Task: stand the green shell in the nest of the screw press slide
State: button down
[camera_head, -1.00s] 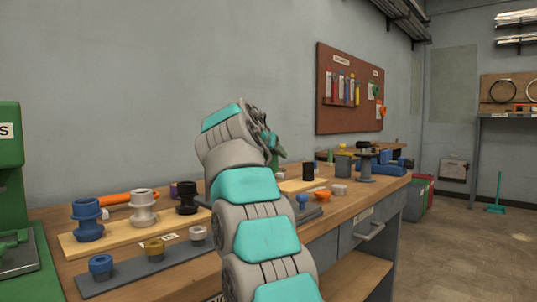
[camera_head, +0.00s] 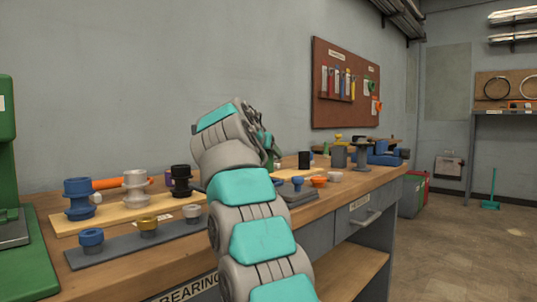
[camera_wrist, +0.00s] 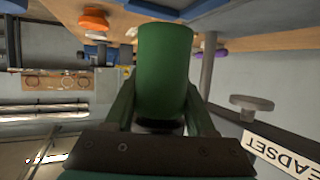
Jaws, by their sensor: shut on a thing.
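The green shell (camera_wrist: 163,65) is a plain cylinder filling the middle of the wrist view. My gripper (camera_wrist: 158,115) is shut on it, with a green finger on each side of its lower part. In the head view my gripper (camera_head: 267,143) is mostly hidden behind my own wrist, over the bench, and the shell cannot be made out there. A green machine (camera_head: 5,150), perhaps the screw press, is cut off at the left edge. Its slide and nest cannot be made out.
The wooden bench (camera_head: 130,265) carries a board with blue, white and black spools (camera_head: 135,190) and a grey strip with small caps (camera_head: 148,228). An orange cup (camera_head: 319,181) and a blue vise (camera_head: 385,154) stand farther right. A pegboard (camera_head: 322,110) hangs behind.

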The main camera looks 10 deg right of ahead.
aim_at(263, 159)
jog(key=shift+f+b, duration=0.45)
jog(key=shift+f, duration=0.25)
jog(key=shift+f+b, duration=0.9)
jog(key=shift+b, duration=0.15)
dwell(1.2)
jog(key=shift+c, duration=0.8)
grip_release()
jog(key=v, duration=0.8)
jog(key=shift+b, duration=0.35)
